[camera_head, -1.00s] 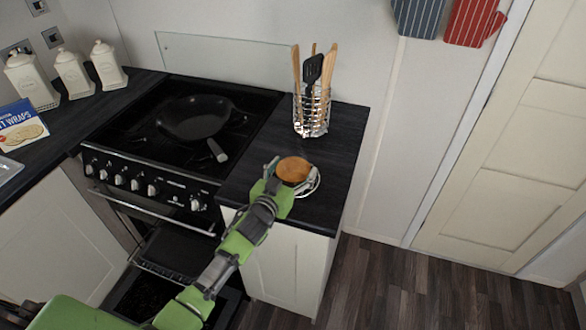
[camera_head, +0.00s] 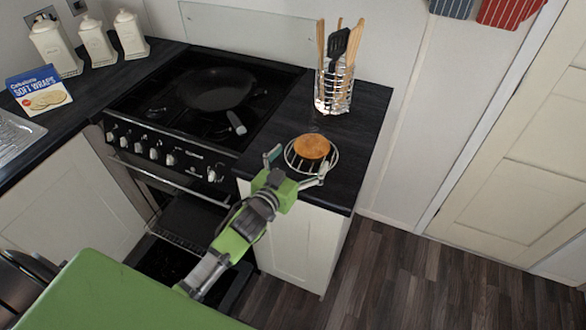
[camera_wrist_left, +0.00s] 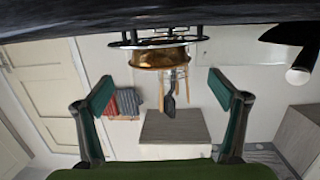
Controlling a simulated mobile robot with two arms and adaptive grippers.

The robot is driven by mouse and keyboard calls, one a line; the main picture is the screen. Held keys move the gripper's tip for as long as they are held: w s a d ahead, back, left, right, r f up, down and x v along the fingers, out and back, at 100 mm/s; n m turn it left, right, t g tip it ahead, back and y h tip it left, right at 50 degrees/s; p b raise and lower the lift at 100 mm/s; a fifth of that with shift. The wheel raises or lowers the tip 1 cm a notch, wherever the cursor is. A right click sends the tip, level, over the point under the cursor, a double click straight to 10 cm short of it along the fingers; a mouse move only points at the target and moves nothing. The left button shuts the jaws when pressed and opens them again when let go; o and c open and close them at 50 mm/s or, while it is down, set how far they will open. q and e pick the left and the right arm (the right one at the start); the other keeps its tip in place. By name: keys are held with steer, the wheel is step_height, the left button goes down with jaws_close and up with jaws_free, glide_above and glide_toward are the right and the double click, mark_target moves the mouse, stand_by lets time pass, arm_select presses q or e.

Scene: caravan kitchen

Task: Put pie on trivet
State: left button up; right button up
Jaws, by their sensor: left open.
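The pie (camera_head: 312,146), round and golden brown, rests on the round wire trivet (camera_head: 291,163) on the dark counter right of the cooker. In the left wrist view, which looks upside down, the pie (camera_wrist_left: 160,58) sits against the trivet (camera_wrist_left: 130,44), ahead of the fingers. My left gripper (camera_head: 297,168) is open, its fingers spread at the near side of the trivet, apart from the pie. In the wrist view the space between the left gripper's fingertips (camera_wrist_left: 160,85) is empty. My right gripper is not in view.
A wire utensil holder (camera_head: 333,92) stands behind the trivet. A frying pan (camera_head: 216,90) sits on the hob (camera_head: 165,120), its handle pointing toward the counter. The cooker's oven door is open below. Canisters and a wraps box (camera_head: 40,92) stand at the left.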

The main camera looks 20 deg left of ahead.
arm_select(q)
steer(key=shift+s+a+r+b, duration=0.1)
steer(key=shift+s+r+b, duration=0.1)
steer(key=shift+s, duration=0.9)
steer(key=shift+s+a+r+b, duration=0.1)
steer(key=shift+s+r, duration=0.05)
steer(key=shift+s, duration=0.95)
